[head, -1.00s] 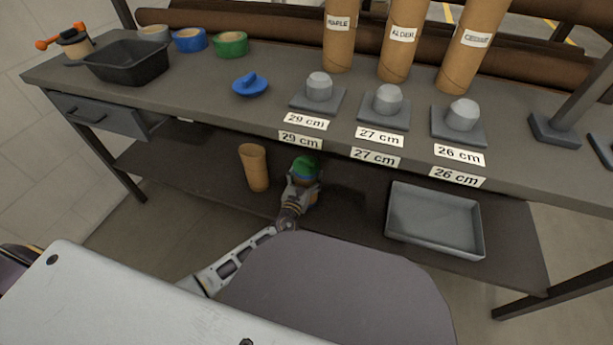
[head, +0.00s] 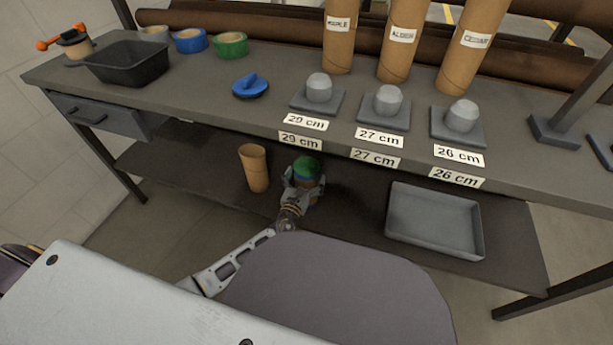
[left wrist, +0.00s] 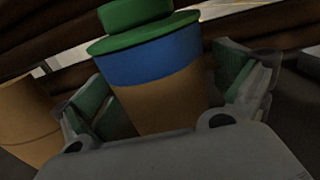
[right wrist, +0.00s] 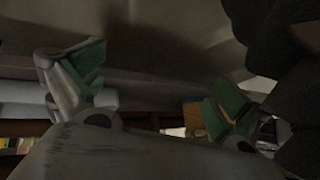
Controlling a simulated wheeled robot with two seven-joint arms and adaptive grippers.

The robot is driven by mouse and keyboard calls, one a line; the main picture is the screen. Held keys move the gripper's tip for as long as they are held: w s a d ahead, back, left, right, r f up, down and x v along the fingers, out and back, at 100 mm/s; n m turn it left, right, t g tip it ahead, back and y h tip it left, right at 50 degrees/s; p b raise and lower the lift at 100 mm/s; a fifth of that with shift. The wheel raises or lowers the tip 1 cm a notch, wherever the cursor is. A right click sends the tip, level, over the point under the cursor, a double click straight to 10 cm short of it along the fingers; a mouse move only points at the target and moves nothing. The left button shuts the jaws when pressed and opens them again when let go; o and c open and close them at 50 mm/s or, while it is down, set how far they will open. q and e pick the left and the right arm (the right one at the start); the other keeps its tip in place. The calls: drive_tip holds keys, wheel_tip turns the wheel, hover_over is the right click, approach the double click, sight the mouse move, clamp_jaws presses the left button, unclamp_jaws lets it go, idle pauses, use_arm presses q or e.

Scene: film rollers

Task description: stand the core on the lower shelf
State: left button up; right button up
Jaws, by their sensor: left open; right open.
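A brown core (head: 305,181) with a green cap and a blue band stands, apparently upright, on the lower shelf (head: 345,215). It also fills the middle of the left wrist view (left wrist: 155,98). My left gripper (head: 303,187) is open around this core, one finger on each side, with gaps showing in the left wrist view. A plain brown core (head: 254,167) without a cap stands to its left on the same shelf, and its side shows in the left wrist view (left wrist: 28,120). My right gripper (right wrist: 150,92) is open and empty in the right wrist view and hidden in the head view.
A grey tray (head: 435,243) sits on the lower shelf at right. The upper bench (head: 215,95) overhangs the shelf. It carries three pegs on bases, labelled tubes, tape rolls, a black bin (head: 128,65) and a blue knobbed disc (head: 250,87). The shelf between capped core and tray is clear.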

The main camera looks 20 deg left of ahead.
use_arm(q)
drive_tip(key=s+p, duration=0.2)
drive_tip(key=s, duration=0.9)
drive_tip(key=shift+s+a, duration=0.2)
drive_tip(key=shift+s, duration=0.05)
use_arm(e)
drive_tip(key=shift+n+g+h, duration=0.3)
drive_tip(key=shift+g, duration=0.1)
drive_tip(key=shift+d+r, duration=0.2)
drive_tip(key=shift+r, duration=0.9)
drive_tip(key=shift+d+r, duration=0.2)
drive_tip(key=shift+r, duration=0.9)
drive_tip(key=shift+s+a+f, duration=0.1)
drive_tip(key=shift+a+f, duration=0.05)
use_arm(q)
drive_tip(key=shift+n, duration=0.3)
